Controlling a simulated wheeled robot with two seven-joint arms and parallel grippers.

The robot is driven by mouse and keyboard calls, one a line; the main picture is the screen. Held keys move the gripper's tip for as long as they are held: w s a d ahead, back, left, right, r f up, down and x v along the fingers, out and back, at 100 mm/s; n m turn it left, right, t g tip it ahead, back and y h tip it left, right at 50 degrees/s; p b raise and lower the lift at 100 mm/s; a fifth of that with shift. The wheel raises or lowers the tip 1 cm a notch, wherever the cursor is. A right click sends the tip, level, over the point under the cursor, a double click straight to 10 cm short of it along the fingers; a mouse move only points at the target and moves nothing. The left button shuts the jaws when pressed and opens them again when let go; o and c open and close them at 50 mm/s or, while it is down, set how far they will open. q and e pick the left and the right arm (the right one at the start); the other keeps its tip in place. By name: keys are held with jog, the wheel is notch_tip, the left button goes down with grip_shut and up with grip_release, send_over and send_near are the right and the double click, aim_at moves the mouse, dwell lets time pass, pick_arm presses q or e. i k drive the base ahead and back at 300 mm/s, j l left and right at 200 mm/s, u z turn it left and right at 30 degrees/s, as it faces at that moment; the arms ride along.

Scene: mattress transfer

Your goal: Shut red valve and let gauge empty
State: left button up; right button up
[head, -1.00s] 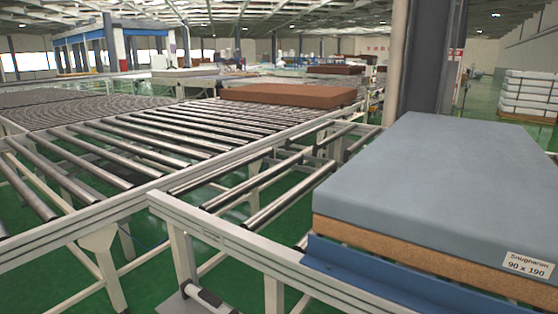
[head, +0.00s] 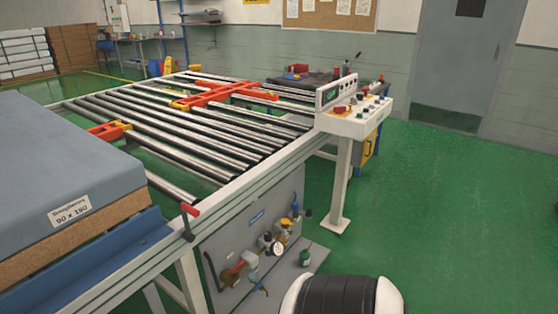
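A grey panel (head: 232,292) below the conveyor's near side carries pneumatic fittings. A round white-faced gauge (head: 277,248) sits near its middle; its needle is too small to read. A red part (head: 234,271), possibly the red valve, sits low and left of the gauge. I cannot tell its handle position. A yellow fitting (head: 287,222) and a blue one (head: 295,208) are above right of the gauge. A separate red-tipped lever (head: 190,210) stands at the conveyor's near edge. Neither gripper shows in the head view.
A roller conveyor (head: 222,213) with red-orange frames spans the middle. A grey-blue mattress (head: 55,160) lies at left. A control box (head: 355,118) stands on a white post (head: 340,185) right of the panel. Green floor (head: 450,220) is clear at right.

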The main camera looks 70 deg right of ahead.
aim_at(232, 270)
jog(key=l+z, duration=0.4)
jog(key=i+l+z, duration=0.15)
jog(key=z, duration=0.2)
jog(key=i+l+z, duration=0.15)
jog(key=z, duration=0.25)
jog(key=i+l+z, duration=0.2)
jog(key=z, duration=0.2)
jog(key=l, duration=0.1)
